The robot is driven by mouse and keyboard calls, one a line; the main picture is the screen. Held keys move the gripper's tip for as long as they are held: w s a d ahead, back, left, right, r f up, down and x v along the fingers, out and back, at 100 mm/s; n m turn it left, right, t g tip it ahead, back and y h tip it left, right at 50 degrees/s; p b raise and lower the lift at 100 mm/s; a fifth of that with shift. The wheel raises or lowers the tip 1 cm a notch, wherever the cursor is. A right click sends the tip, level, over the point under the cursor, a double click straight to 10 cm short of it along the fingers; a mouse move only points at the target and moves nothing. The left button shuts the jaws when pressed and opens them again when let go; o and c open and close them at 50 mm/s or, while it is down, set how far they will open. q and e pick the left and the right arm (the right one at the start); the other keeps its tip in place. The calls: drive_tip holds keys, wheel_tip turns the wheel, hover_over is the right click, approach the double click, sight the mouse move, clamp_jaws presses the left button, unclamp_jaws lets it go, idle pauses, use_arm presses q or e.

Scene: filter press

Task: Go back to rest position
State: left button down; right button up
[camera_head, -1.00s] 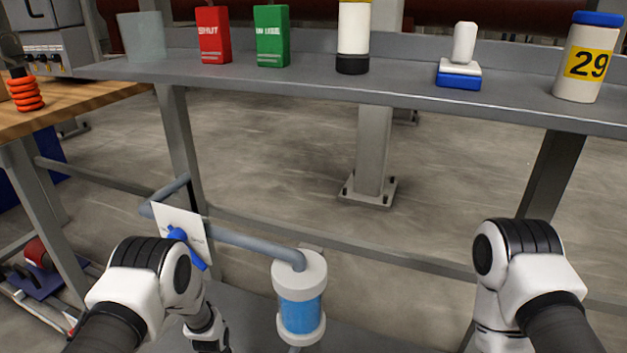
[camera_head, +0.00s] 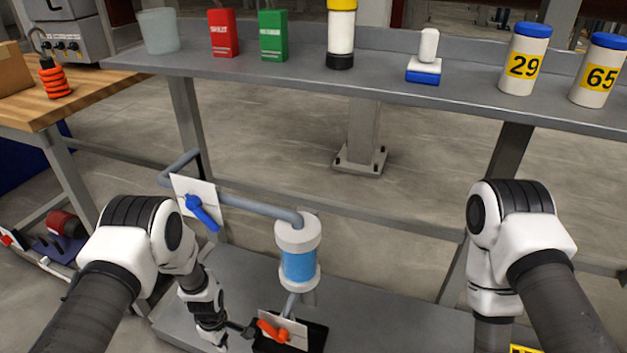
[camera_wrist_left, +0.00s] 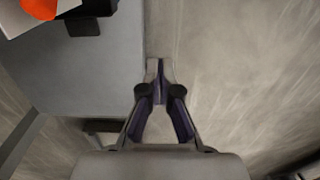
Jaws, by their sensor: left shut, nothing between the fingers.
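My left gripper (camera_wrist_left: 159,82) is shut and empty in the left wrist view, its fingertips together over bare floor beside the edge of the grey lower shelf (camera_wrist_left: 85,75). In the head view my left arm hangs down beside the pipework at lower left. An orange valve handle (camera_head: 272,330) on a white plate is close to the right of that arm. The handle also shows in the left wrist view (camera_wrist_left: 40,8), at the top left, apart from the fingers. My right arm hangs down at lower right; its gripper is outside the picture.
A blue valve handle (camera_head: 203,212) and a blue-banded filter cylinder (camera_head: 299,266) stand between my arms. The lower shelf (camera_head: 390,318) has bare room toward the right.

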use_arm(q)
drive_tip(key=s+r+m+p, duration=0.7)
drive_tip(key=s+r+p, duration=0.5)
drive_tip(key=r, duration=0.4)
drive_tip(key=s+a+r+m+p, duration=0.1)
drive_tip(key=s+r+m+p, duration=0.5)
drive_tip(key=s+r+p, duration=0.6)
drive_tip(key=shift+s+a+r+m, duration=0.35)
drive_tip(key=shift+s+r, duration=1.05)
drive_tip(key=shift+r, duration=1.35)
drive_tip(key=shift+d, duration=0.1)
